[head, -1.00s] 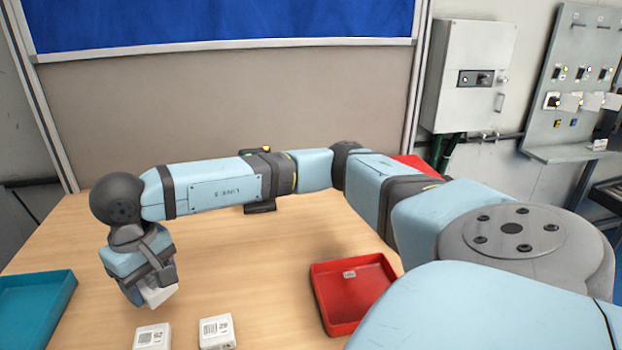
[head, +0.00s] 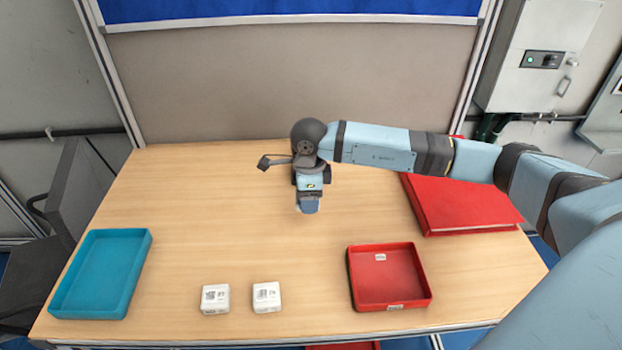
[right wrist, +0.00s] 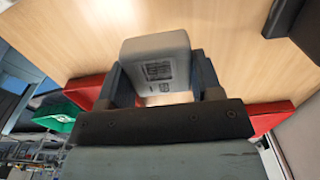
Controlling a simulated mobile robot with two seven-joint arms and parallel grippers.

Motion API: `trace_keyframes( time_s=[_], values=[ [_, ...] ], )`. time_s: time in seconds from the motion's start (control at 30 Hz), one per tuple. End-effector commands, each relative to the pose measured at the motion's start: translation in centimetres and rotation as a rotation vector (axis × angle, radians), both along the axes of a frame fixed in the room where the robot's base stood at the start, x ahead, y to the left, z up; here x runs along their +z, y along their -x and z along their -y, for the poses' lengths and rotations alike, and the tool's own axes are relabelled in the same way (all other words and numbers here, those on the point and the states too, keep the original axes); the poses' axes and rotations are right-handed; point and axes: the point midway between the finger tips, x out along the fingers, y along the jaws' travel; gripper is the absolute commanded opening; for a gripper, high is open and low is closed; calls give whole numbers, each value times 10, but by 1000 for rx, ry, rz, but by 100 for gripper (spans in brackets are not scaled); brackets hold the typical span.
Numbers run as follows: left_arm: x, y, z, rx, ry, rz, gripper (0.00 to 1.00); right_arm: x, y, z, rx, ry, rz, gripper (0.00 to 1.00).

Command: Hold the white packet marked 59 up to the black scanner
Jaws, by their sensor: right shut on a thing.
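The white packet (right wrist: 157,60) is between the fingers of my right gripper (right wrist: 158,82) in the right wrist view. Its face with a printed barcode label is toward that camera; the number is too small to read. In the head view my right gripper (head: 309,196) is over the middle of the table, and the packet is hidden there. A dark block at the top right of the right wrist view, perhaps the black scanner (right wrist: 284,16), is apart from the packet. In the head view the scanner cannot be made out clearly behind my right arm. My left gripper is not in view.
Two other white packets (head: 215,299) (head: 267,297) lie near the table's front edge. A teal tray (head: 76,302) stands at the left, a red tray (head: 427,299) at the front right. A large red flat item (head: 465,203) lies at the right. The table's left middle is clear.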

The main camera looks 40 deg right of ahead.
Motion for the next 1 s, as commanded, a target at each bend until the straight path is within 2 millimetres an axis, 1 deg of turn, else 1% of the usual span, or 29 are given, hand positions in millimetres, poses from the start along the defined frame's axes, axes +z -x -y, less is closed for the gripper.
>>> trace_keyframes(
  time_s=[0.03, 0.17, 0.27, 0.5, 0.7, 1.0],
  values=[
    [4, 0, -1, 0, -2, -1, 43, 2, 0, 2, -39, 2, -1, 31],
    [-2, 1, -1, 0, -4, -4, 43, -4, -3, 7, -90, 4, -1, 31],
    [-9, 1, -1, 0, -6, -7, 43, -12, -7, 9, -94, 3, 0, 31],
    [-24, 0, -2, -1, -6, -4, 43, -33, -26, 20, -92, 4, 1, 31],
    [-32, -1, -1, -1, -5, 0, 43, -46, -37, 27, -90, 3, 0, 31],
    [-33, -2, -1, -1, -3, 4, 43, -51, -43, 31, -89, 3, 0, 31]
  ],
)
